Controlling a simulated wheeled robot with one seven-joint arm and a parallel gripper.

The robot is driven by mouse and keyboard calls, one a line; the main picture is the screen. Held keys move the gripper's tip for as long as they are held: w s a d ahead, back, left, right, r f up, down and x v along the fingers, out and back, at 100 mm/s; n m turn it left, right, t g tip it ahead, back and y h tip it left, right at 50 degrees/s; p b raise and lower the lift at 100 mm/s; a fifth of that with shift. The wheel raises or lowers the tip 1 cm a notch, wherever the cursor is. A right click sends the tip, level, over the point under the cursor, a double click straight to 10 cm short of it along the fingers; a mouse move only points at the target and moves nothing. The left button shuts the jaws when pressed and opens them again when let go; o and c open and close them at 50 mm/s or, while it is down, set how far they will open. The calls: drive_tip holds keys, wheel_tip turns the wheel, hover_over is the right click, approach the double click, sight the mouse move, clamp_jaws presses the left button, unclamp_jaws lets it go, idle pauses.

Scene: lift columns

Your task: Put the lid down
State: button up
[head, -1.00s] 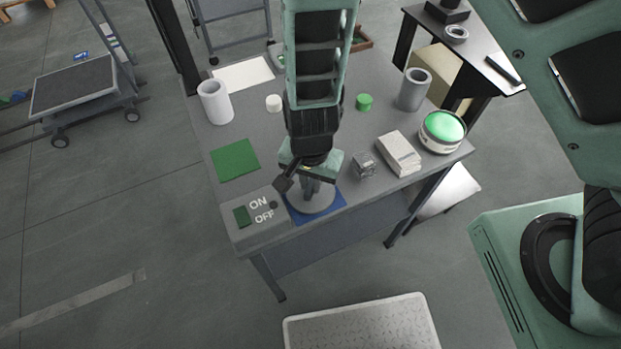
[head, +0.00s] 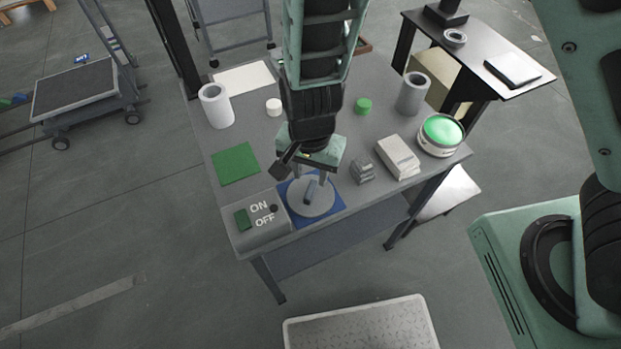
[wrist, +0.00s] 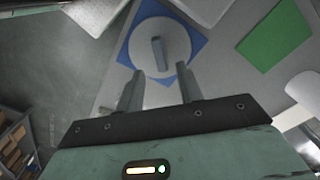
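The lid (head: 318,203) is a round light-grey disc with a bar-shaped grey handle. It lies flat on a blue square mat (head: 335,209) near the table's front edge. In the wrist view the lid (wrist: 174,52) rests on the blue mat (wrist: 199,44), with its handle beyond the fingertips. My gripper (head: 309,180) is just above and behind the lid in the head view. In the wrist view my gripper (wrist: 158,85) has its two fingers spread, with nothing between them.
An ON/OFF switch box (head: 256,222) stands left of the mat. A green square (head: 235,163) lies behind it. A small grey object (head: 362,171), a white stack (head: 398,157) and a green-topped round button (head: 441,134) stand to the right. White (head: 215,105) and grey (head: 412,93) cylinders stand farther back.

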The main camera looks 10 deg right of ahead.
sight(310, 189)
drive_tip(key=s+d+r+n, duration=0.4)
drive_tip(key=s+r+n, duration=0.1)
drive_tip(key=r, duration=0.5)
drive_tip(key=s+d+r+n, duration=0.4)
drive_tip(key=s+r+n, duration=0.2)
drive_tip(key=r, duration=0.5)
drive_tip(key=n+p, duration=0.1)
drive_tip(key=n, duration=0.1)
drive_tip(key=shift+d+n+y, duration=0.15)
drive_tip(key=shift+n+y, duration=0.15)
